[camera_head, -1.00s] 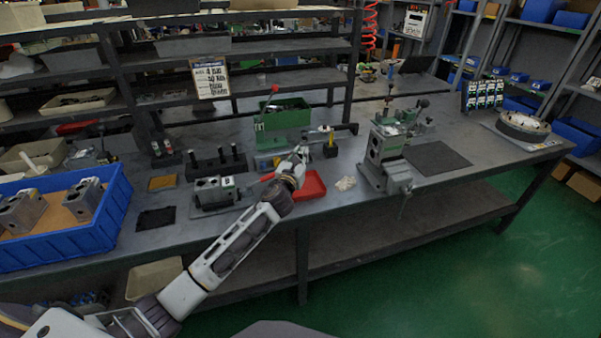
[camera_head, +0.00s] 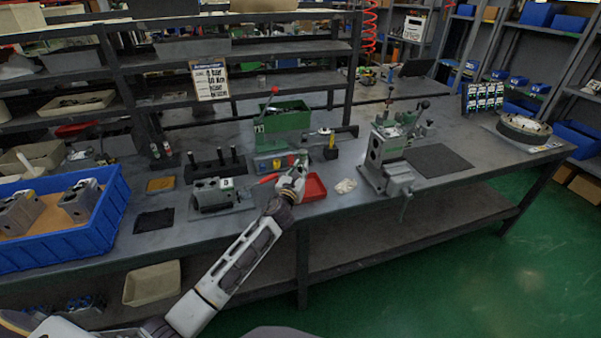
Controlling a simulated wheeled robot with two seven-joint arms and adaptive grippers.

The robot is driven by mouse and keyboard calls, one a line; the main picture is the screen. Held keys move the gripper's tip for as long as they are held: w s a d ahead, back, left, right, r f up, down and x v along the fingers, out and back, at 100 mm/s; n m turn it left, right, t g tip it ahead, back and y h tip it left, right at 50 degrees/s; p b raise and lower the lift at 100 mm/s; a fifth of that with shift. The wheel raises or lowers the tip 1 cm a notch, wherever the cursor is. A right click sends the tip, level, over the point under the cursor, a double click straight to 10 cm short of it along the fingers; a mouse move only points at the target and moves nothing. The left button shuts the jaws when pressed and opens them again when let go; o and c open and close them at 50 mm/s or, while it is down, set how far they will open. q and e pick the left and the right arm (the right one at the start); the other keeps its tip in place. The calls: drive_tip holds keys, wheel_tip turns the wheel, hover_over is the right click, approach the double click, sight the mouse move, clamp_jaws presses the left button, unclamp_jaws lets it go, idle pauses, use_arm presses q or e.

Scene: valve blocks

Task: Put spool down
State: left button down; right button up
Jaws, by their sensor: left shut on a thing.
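My left gripper (camera_head: 297,170) is over the bench beside the left end of a red tray (camera_head: 314,188), and it hides part of that tray. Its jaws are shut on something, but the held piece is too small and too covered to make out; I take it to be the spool. A grey valve block (camera_head: 212,193) lies on a plate to the left of the gripper. Behind it is a black stand with upright dark pegs (camera_head: 218,163). My right gripper is not in view.
A green press with a red-knobbed lever (camera_head: 282,122) stands just behind the gripper. A vise fixture (camera_head: 388,165) is to the right, with a dark mat (camera_head: 438,160) beside it. A blue crate (camera_head: 98,235) holds valve blocks at left. A white cloth-like piece (camera_head: 346,186) lies right of the tray.

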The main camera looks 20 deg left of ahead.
use_arm(q)
drive_tip(key=shift+f, duration=0.15)
drive_tip(key=c, duration=1.7)
unclamp_jaws()
drive_tip(key=o, duration=0.3)
drive_tip(key=shift+s, duration=1.5)
drive_tip(key=s, duration=0.9)
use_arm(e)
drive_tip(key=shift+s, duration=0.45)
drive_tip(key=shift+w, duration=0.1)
